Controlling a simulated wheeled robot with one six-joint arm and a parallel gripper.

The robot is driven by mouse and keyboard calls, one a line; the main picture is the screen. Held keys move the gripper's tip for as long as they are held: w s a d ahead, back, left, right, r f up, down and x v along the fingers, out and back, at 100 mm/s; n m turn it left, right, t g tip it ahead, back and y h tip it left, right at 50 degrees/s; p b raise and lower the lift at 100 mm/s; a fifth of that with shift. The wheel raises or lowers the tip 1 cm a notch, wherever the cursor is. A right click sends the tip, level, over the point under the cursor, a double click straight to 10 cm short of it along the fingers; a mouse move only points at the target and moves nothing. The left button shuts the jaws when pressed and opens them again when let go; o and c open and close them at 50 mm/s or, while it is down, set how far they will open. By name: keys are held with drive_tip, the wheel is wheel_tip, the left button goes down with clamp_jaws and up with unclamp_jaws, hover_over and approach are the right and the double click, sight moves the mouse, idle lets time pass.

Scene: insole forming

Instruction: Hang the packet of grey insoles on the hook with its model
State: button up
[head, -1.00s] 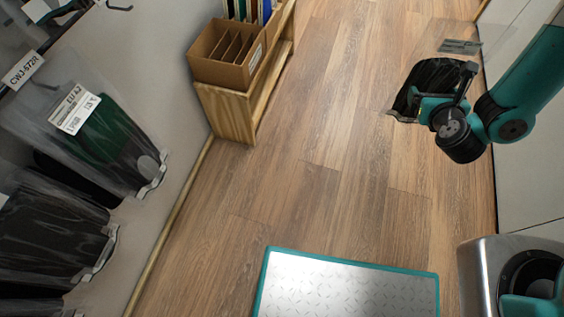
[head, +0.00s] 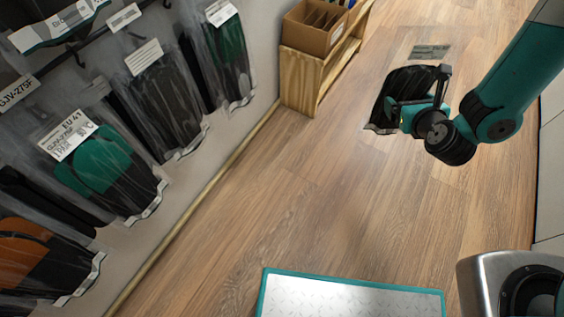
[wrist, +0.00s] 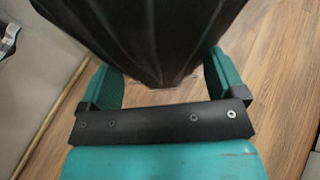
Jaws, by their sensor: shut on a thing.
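My gripper (head: 410,110) is at the upper right of the head view, out over the floor and well apart from the wall of hanging packets. It is shut on a clear packet with dark grey or black insoles (head: 408,84) and a pale label (head: 430,51) near its top. In the wrist view the dark insoles (wrist: 150,40) fill the space between the two teal fingers. The packet's label is too small to read. On the left wall, packets hang from hooks under model tags; one tag (head: 17,92) reads CJV-275F. Which hook matches the held packet cannot be told.
Hanging packets include a green and black one (head: 105,165), an orange one (head: 28,245) and dark ones (head: 165,105). A cardboard box (head: 312,27) stands on a wooden shelf (head: 305,80) by the wall. A teal-edged metal plate (head: 350,295) lies at the bottom. The wooden floor between is clear.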

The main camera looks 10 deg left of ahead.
drive_tip(key=a+n+y+b, duration=0.1)
drive_tip(key=a, duration=0.2)
drive_tip(key=s+a+n+g+y+b, duration=0.1)
drive_tip(key=a, duration=0.2)
drive_tip(key=a+n+y+b, duration=0.1)
drive_tip(key=a+y+b, duration=0.1)
drive_tip(key=a, duration=0.1)
drive_tip(key=shift+s+a+f+n+g, duration=0.15)
drive_tip(key=shift+s+a+n+g, duration=0.05)
drive_tip(key=shift+a+n+g, duration=0.1)
drive_tip(key=shift+c, duration=0.4)
drive_tip(key=s+a+r+n+g+y+b, duration=0.25)
drive_tip(key=s+a+n+g+b, duration=0.2)
drive_tip(key=s+a, duration=0.4)
drive_tip(key=s+a+r+n+g+y+b, duration=0.1)
drive_tip(key=s+a+n+g+y+b, duration=0.25)
drive_tip(key=s+a+n+g, duration=0.35)
drive_tip(key=w+a+m+t+h, duration=0.1)
drive_tip(key=a+t, duration=0.1)
drive_tip(key=a, duration=0.6)
drive_tip(key=shift+w+a+b, duration=0.3)
drive_tip(key=shift+w+a, duration=0.05)
drive_tip(key=shift+a, duration=0.05)
drive_tip(key=shift+t, duration=0.25)
